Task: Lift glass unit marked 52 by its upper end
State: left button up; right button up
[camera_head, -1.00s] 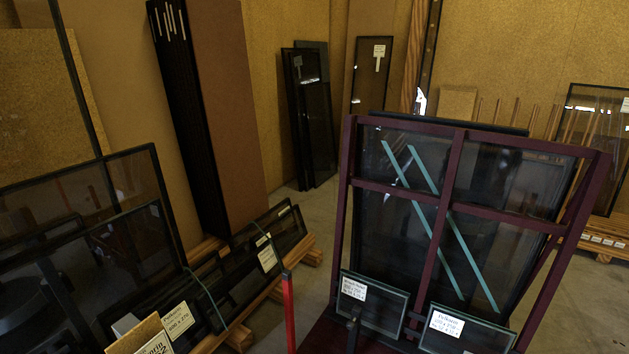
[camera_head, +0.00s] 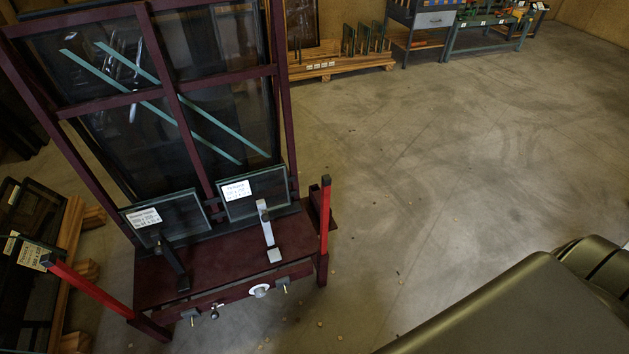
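Two small glass units with dark edges and white labels stand leaning on the ledge of a dark red tilting frame (camera_head: 165,270). One is the left small unit (camera_head: 175,218), the other the right small unit (camera_head: 262,190). The label print is too small to read, so I cannot tell which unit is marked 52. A dark clamp stands before the left unit and a pale clamp (camera_head: 269,235) before the right one. A large pane with two teal stripes (camera_head: 210,125) stands behind the frame's bars. Neither gripper is in view.
Red posts (camera_head: 325,215) rise at the frame's front corners. A wooden stand (camera_head: 330,65) and workbenches (camera_head: 480,35) are at the back. The floor (camera_head: 440,150) right of the frame is clear.

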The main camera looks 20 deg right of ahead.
aim_at(238, 195)
jog(key=z, duration=1.5)
jog(key=i, duration=0.7)
jog(key=u, duration=2.25)
